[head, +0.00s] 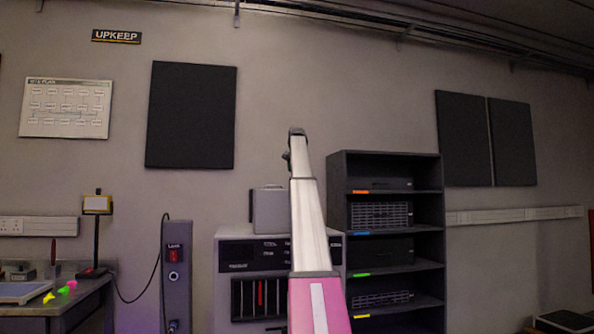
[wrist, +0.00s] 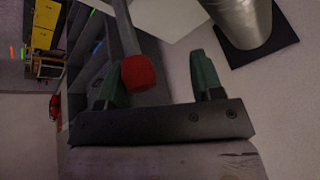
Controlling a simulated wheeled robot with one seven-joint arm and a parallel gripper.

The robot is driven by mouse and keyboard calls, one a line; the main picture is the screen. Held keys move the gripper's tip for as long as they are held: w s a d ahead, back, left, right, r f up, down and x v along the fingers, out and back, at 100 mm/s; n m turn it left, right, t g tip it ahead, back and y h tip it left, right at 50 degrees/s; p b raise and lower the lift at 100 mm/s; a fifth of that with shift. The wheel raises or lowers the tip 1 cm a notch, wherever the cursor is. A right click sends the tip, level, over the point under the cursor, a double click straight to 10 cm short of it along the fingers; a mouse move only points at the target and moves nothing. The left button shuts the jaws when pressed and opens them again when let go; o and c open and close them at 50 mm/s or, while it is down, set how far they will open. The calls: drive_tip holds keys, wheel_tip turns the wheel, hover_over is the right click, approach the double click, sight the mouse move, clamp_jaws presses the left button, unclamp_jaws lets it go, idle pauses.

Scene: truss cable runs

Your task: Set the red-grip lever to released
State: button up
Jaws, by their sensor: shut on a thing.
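The lever's red grip (wrist: 138,72) shows in the wrist view at the end of a dark rod (wrist: 122,28) that runs up out of the picture. My gripper (wrist: 157,66) has green fingers, one on each side of the grip. It is shut on the red grip, which lies close to the left finger in the picture; the contact on the right side is not clear. In the head view my gripper (head: 292,150) is small at the far end of my raised arm, before the wall. The lever cannot be made out there, and its mount is hidden.
A silver cylinder (wrist: 243,20) on a dark plate is close to the right finger in the wrist view. In the head view a dark shelf rack (head: 336,240) stands right of my arm, and a grey cabinet (head: 225,290) with a box (head: 268,211) stands behind it.

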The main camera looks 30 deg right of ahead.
drive_tip(key=shift+s+r, duration=0.1)
drive_tip(key=shift+s, duration=0.1)
idle(0.6)
drive_tip(key=v, duration=1)
drive_tip(key=shift+r, duration=0.25)
drive_tip(key=shift+s+a, duration=0.15)
drive_tip(key=shift+s, duration=0.05)
